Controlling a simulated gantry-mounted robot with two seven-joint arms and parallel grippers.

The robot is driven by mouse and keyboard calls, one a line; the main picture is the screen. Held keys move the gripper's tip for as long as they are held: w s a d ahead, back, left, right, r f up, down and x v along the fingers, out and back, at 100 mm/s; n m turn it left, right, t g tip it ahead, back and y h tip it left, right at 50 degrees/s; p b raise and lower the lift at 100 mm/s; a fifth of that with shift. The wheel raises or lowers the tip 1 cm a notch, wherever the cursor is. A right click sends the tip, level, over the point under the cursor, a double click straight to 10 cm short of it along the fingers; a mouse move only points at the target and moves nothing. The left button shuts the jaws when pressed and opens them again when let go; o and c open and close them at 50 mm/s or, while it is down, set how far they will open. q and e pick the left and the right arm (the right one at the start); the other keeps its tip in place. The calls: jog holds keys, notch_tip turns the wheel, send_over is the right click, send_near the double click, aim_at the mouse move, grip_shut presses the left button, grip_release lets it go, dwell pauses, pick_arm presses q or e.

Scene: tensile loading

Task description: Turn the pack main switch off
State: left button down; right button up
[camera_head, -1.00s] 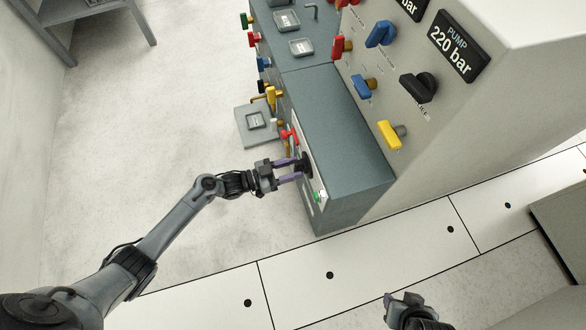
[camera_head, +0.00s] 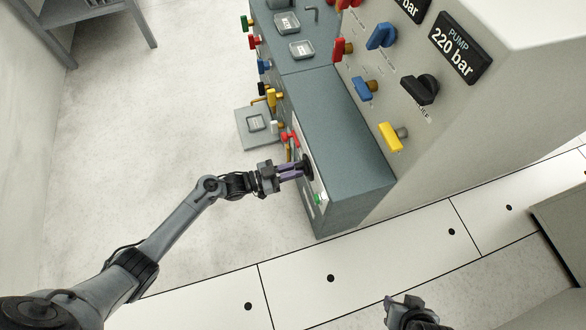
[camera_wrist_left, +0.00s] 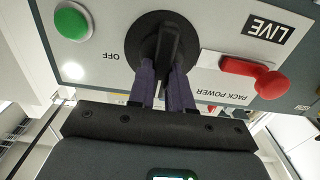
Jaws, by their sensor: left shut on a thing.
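The pack main switch is a black rotary knob (camera_wrist_left: 172,48) on a round black base, on a pale panel lettered "PACK POWER" upside down in the left wrist view. An "OFF" label (camera_wrist_left: 109,56) is left of the knob. The knob's bar stands nearly upright in that picture, not pointing at "OFF". My left gripper (camera_head: 299,172) is shut on the knob, its purple fingers (camera_wrist_left: 166,88) on either side of the bar. In the head view the gripper and the panel's steep angle mostly hide the switch (camera_head: 308,163). My right gripper (camera_head: 402,303) is at the bottom, seemingly empty; its jaws are unclear.
A green button (camera_wrist_left: 72,21) and a red lever (camera_wrist_left: 256,76) flank the switch; a "LIVE" plate (camera_wrist_left: 267,27) is nearby. Several coloured valve handles line the teal cabinet (camera_head: 340,130) and the grey panel above it. Floor left of the cabinet is open.

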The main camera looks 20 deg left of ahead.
pick_arm(q)
jog(key=m, duration=1.2)
jog(key=s+f+m+b, duration=0.1)
jog(key=m, duration=0.4)
jog(key=shift+d+f+m, duration=0.1)
jog(key=shift+d+m, duration=0.3)
jog(key=shift+w, duration=0.1)
dwell(0.4)
jog(key=c, duration=1)
grip_release()
jog(key=shift+c, duration=0.2)
jog(key=shift+a, duration=0.15)
